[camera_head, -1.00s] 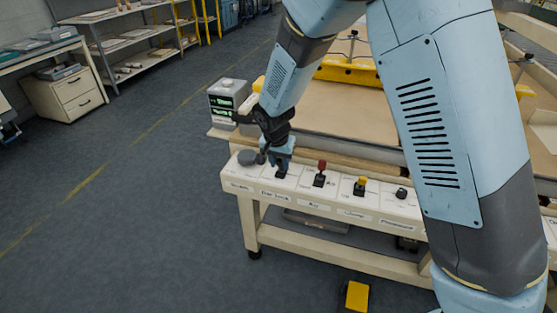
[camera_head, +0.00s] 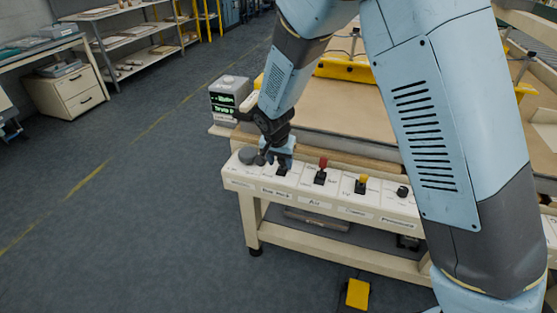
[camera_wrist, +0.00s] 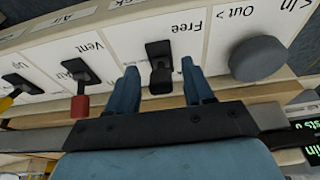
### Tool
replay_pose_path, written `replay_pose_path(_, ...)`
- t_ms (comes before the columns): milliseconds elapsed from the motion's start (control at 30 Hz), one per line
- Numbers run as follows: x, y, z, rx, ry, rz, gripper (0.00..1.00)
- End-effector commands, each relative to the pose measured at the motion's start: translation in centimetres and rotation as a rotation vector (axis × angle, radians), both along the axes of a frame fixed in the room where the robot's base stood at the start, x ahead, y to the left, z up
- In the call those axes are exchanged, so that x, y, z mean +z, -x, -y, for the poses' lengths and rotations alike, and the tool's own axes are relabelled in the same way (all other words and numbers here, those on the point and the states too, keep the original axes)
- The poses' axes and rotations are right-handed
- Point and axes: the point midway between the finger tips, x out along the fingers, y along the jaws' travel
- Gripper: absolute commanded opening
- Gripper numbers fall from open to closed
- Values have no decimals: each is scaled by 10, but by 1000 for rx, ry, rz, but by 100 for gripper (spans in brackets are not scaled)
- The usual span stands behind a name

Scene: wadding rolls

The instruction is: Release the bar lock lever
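The bar lock lever is a short black lever (camera_wrist: 160,68) on a black plate. In the wrist view, which shows the panel upside down, it stands beside the word "Free". My gripper (camera_wrist: 161,90) is open, with one blue finger on each side of the lever and a visible gap on both sides. In the head view my gripper (camera_head: 276,160) is at the panel above the "Bar Lock" label (camera_head: 277,193). There it partly hides the lever (camera_head: 283,170).
A grey round knob (camera_wrist: 258,58) marked "Out" sits close beside one finger. A red-tipped lever (camera_head: 321,163), a yellow-tipped lever (camera_head: 361,182) and a black knob (camera_head: 403,191) follow to the right. A small display box (camera_head: 228,100) stands behind the panel. A yellow pedal (camera_head: 357,294) lies on the floor.

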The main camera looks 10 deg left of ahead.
Motion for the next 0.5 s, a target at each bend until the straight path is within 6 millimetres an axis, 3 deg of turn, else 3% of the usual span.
replay_pose_path(300,3,0,0,-1,-1,2,53)
replay_pose_path(500,24,5,-1,0,-4,3,53)
